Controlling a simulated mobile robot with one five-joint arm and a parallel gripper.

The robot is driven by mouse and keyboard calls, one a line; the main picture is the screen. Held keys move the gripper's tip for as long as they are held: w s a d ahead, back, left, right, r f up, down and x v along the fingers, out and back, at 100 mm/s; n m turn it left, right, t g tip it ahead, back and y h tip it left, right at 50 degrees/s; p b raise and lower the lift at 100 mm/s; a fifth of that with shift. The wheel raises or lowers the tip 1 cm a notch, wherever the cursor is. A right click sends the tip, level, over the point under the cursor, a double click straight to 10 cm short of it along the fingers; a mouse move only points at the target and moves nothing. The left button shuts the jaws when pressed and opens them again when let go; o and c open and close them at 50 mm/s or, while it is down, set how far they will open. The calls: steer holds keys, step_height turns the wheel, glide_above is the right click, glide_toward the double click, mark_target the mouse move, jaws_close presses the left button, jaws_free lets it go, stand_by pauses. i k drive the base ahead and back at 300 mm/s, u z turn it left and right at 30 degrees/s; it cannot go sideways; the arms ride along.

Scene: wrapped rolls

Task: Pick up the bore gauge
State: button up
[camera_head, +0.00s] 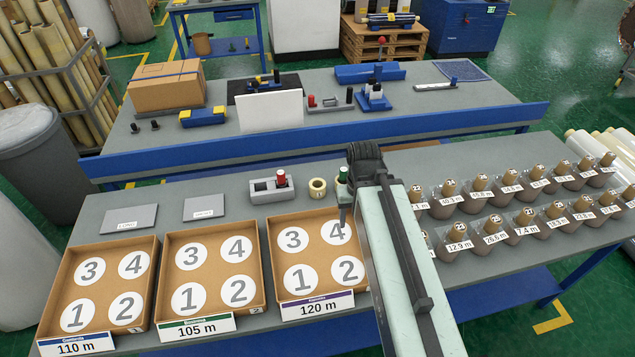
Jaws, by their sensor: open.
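My gripper (344,212) is open and points down over the front table, close above the back right part of the right-hand tray. A small green-topped cylinder (343,174) shows right beside the gripper, partly hidden by it; I cannot tell whether it stands between the fingers. A red-topped cylinder (281,177) stands in a grey holder block (271,190), which has an empty dark socket on its left. I cannot tell for sure which of the two is the bore gauge. A small cream-coloured ring (318,187) stands between the holder and the gripper.
Cardboard trays with numbered circles, marked 110 m (100,285), 105 m (209,277) and 120 m (315,259), line the front left. Several wrapped rolls (525,222) stand at the right. A blue rail (320,139) edges the rear table. Two grey plates (130,219) lie behind the trays.

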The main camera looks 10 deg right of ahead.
mark_target(343, 171)
steer(key=u, duration=2.3)
steer(key=k, duration=1.3)
steer(key=z, duration=0.35)
steer(key=i, duration=1)
steer(key=u, duration=0.05)
